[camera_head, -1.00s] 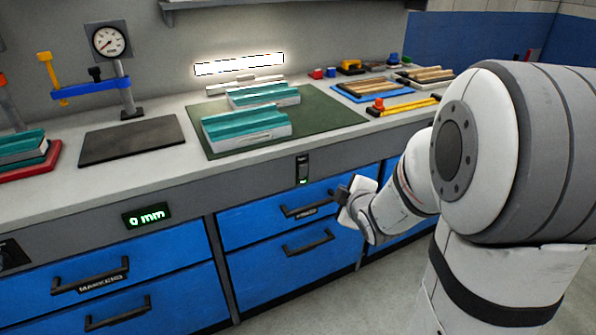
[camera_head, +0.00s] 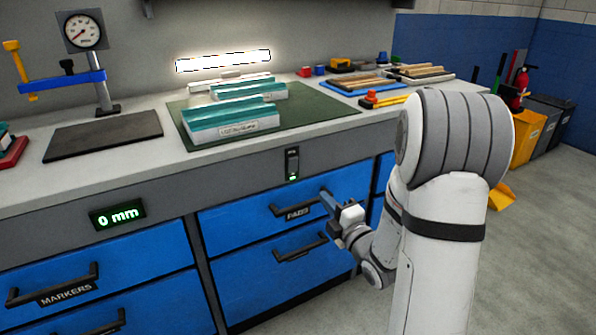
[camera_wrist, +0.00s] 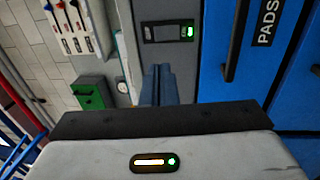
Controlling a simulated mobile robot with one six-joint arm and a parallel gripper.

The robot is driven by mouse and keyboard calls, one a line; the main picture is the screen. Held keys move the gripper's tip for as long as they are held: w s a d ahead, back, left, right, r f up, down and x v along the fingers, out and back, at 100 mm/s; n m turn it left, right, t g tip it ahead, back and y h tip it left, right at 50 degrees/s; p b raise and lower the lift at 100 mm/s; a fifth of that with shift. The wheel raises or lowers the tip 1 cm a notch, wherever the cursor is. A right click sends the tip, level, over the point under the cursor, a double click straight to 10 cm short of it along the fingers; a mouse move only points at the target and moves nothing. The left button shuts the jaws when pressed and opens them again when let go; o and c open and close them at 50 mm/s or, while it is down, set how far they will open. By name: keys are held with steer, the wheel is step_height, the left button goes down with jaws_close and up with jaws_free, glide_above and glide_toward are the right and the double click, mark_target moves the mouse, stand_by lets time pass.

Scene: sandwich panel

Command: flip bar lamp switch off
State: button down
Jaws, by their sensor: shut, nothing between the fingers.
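The bar lamp (camera_head: 222,60) on the back wall glows white. Its likely switch is a small black rocker plate (camera_head: 292,163) on the grey bench front, above the PADS drawer, with a green light at its lower end. In the wrist view this switch (camera_wrist: 168,32) lies beyond the fingertips, its green light at the right end. My gripper (camera_head: 325,194) is shut and empty, in front of the PADS drawer, below and right of the switch. In the wrist view its closed fingers (camera_wrist: 158,70) point toward the grey panel, apart from the switch.
The PADS drawer handle (camera_head: 305,204) sticks out close to my gripper. A "0 mm" display (camera_head: 117,214) is left on the bench front. Teal-topped blocks (camera_head: 232,122) lie on the green mat (camera_head: 325,110).

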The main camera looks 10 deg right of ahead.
mark_target(294, 162)
steer(key=b+x, duration=0.1)
steer(key=x, duration=1.3)
